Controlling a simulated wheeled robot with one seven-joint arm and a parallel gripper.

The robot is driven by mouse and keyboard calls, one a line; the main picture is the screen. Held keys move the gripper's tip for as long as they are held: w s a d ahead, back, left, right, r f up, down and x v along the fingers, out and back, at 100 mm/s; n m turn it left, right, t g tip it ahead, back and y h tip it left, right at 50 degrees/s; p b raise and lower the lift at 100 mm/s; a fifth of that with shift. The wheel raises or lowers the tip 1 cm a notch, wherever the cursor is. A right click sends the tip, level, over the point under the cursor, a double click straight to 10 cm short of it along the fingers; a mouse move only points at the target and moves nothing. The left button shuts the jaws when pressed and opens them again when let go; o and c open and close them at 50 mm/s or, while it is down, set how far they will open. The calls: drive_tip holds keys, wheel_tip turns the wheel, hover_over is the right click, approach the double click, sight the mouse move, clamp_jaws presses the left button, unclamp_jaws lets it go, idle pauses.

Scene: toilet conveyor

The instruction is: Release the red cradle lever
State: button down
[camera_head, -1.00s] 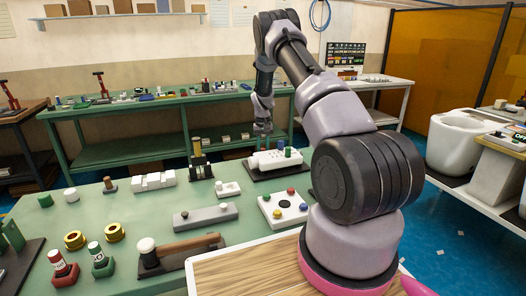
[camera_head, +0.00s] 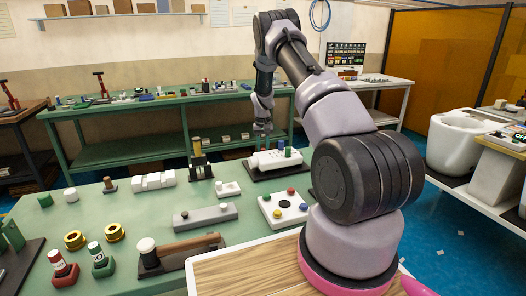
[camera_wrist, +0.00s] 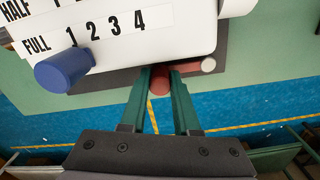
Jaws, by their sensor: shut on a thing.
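My gripper (camera_wrist: 160,82) is shut on the round dark red end of the red cradle lever (camera_wrist: 161,83) in the wrist view, with one green finger on each side of it. The lever end is at the edge of a white block (camera_wrist: 150,40) marked FULL, HALF and 1 2 3 4. In the head view my gripper (camera_head: 262,130) is at the far edge of the white block (camera_head: 270,160), and the lever itself cannot be made out there.
A blue peg (camera_wrist: 65,70) stands on the block at left in the wrist view.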

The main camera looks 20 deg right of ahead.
drive_tip(key=shift+w, duration=0.15)
idle(0.4)
drive_tip(key=w+n, duration=0.1)
drive_tip(key=n, duration=0.1)
drive_tip(key=shift+w+a+n, duration=0.1)
drive_tip(key=shift+w+n, duration=0.1)
drive_tip(key=shift+n, duration=0.2)
drive_tip(key=w+n, duration=0.1)
drive_tip(key=n, duration=0.1)
drive_tip(key=w+n, duration=0.1)
drive_tip(key=shift+a+n, duration=0.4)
drive_tip(key=n, duration=0.1)
drive_tip(key=w+a+n, duration=0.1)
drive_tip(key=n, duration=0.2)
drive_tip(key=shift+w+a, duration=0.3)
drive_tip(key=shift+w, duration=0.05)
drive_tip(key=shift+w+a+n, duration=0.25)
drive_tip(key=shift+a+n, duration=0.15)
drive_tip(key=shift+n, duration=0.45)
drive_tip(key=shift+w+a+n, duration=0.2)
drive_tip(key=shift+a+n, duration=0.15)
drive_tip(key=shift+n, duration=0.5)
drive_tip(key=c, duration=0.6)
unclamp_jaws()
drive_tip(key=shift+a, duration=0.1)
drive_tip(key=shift+c, duration=0.2)
